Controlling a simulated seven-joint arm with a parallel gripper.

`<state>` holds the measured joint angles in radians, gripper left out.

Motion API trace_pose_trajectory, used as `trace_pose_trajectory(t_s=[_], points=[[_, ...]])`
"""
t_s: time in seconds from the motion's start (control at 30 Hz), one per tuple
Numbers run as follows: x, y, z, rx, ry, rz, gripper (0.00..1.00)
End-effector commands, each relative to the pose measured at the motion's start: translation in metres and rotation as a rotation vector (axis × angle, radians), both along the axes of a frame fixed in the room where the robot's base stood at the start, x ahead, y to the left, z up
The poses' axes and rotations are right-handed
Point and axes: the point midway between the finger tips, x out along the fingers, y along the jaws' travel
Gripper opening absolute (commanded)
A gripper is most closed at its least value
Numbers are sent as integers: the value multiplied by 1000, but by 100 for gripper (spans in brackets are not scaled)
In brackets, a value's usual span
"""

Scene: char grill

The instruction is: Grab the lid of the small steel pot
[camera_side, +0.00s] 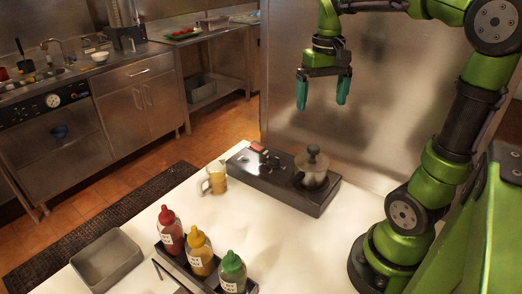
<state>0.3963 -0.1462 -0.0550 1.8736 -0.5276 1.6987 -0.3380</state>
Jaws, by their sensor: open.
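A small steel pot (313,178) stands upright on the right part of a dark flat stove (285,184). Its lid (313,163) is on, with a dark round knob on top. My gripper (323,100) hangs above and slightly right of the pot, pointing down. Its two green fingers are apart with nothing between them. There is a clear gap between the fingertips and the knob.
A glass jug (216,180) with yellowish contents stands left of the stove. Red, yellow and green bottles (199,252) stand in a dark rack in front. An empty grey tray (106,262) lies at front left. The white tabletop (290,235) is clear in front of the stove.

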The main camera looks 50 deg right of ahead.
Motion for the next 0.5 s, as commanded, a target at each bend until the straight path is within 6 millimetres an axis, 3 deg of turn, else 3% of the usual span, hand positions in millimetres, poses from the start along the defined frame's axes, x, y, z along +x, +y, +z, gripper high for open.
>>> trace_pose_trajectory(t_s=[0.3, 0.5], points=[[-1, 1, -70, 4, 3, 0, 100], [0, 1, -98, 3, 0, -2, 100]])
